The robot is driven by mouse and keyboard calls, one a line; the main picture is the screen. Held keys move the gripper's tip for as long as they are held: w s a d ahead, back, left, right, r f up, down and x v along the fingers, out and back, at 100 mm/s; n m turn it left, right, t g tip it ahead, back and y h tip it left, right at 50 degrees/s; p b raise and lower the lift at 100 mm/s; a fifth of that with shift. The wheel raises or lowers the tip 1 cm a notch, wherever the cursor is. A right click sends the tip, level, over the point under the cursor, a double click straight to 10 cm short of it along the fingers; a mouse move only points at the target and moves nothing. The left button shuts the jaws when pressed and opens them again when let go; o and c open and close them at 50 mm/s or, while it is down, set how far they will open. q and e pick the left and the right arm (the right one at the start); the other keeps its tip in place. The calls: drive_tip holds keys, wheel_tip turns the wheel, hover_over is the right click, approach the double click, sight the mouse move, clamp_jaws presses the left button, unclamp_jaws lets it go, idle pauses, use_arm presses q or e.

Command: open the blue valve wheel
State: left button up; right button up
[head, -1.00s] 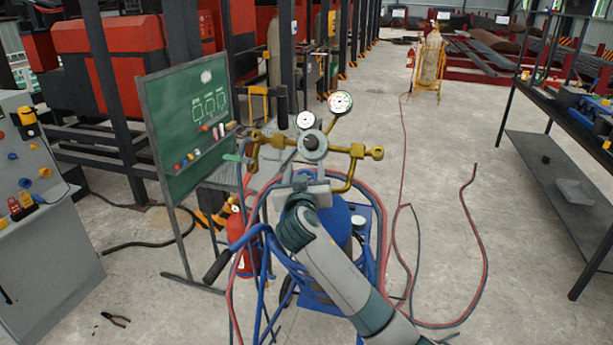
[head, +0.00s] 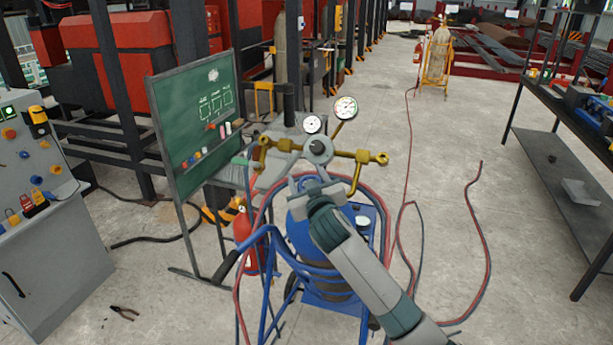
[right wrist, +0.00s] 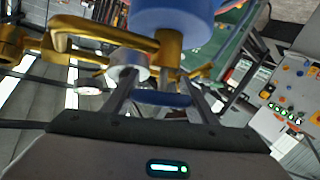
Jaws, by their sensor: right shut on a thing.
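The blue valve wheel (right wrist: 165,99) shows edge-on in the right wrist view, between the two fingers of my right gripper (right wrist: 160,100). The fingers are shut on it. Just above it in that view are a brass stem and brass pipes (right wrist: 95,28), with the blue gas cylinder (right wrist: 172,18) beyond. In the head view my right gripper (head: 316,181) is at the top of the blue cylinder (head: 300,232), just below a grey round regulator (head: 318,150). The gripper and wrist hide the wheel there. My left gripper is in neither view now.
Brass side pipes (head: 372,157) and two gauges (head: 346,107) stand close around the gripper. Red and blue hoses (head: 387,225) loop around the cylinder's blue cart. A green chalkboard (head: 198,125) stands left, a dark workbench (head: 560,150) right. The floor between is mostly clear.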

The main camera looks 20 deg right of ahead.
drive_tip(key=o, duration=1.1)
drive_tip(key=shift+c, duration=0.2)
drive_tip(key=shift+s, duration=0.1)
drive_tip(key=shift+s+a, duration=0.1)
drive_tip(key=shift+s, duration=0.35)
drive_tip(key=s+a+r+b, duration=0.1)
drive_tip(key=s+b, duration=0.3)
drive_tip(key=s, duration=1.2)
drive_tip(key=shift+s+r+b, duration=0.15)
drive_tip(key=shift+b, duration=0.15)
